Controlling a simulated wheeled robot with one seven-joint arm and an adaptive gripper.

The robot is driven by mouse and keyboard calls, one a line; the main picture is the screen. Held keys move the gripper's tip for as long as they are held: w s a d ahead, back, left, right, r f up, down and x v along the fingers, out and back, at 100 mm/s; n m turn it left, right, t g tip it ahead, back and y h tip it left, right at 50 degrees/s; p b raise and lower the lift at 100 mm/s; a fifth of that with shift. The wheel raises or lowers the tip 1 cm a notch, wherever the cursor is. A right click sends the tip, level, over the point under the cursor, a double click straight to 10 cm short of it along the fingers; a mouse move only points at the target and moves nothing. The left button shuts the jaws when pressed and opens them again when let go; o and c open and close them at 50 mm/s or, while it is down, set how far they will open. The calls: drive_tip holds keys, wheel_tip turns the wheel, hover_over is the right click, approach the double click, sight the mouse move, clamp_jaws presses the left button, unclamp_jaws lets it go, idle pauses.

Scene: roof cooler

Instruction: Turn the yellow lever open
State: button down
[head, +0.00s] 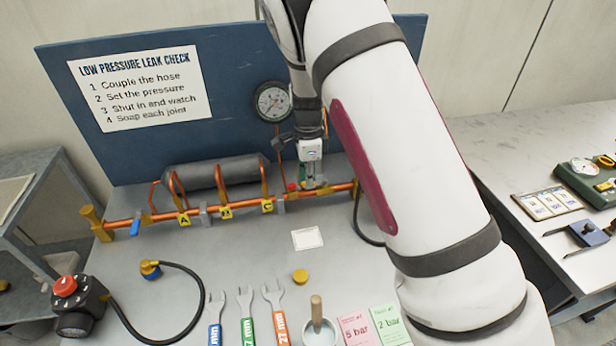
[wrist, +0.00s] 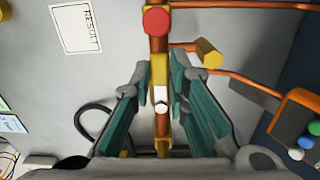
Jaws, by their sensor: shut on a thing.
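The yellow lever (wrist: 158,72) shows in the wrist view, lying along the copper pipe, just below a round red knob (wrist: 157,20). My gripper (wrist: 160,75) has one teal finger pad on each side of the lever and is shut on it. In the head view my gripper (head: 314,182) reaches down to the right part of the copper manifold pipe (head: 245,206), and the lever is mostly hidden there. The lever looks in line with the pipe in the wrist view, but its exact angle is hard to tell.
A pressure gauge (head: 271,101) stands behind the manifold, left of my gripper. A grey cylinder (head: 212,172) lies behind orange pipe loops. A black hose runs right of the manifold. Wrenches (head: 246,310), a pot (head: 318,331) and cards (head: 357,329) lie along the bench front.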

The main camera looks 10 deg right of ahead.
drive_tip(key=c, duration=1.6)
unclamp_jaws()
drive_tip(key=shift+w, duration=0.1)
drive_tip(key=shift+o, duration=0.2)
drive_tip(key=shift+r, duration=0.1)
wheel_tip(320, 180, up, 12)
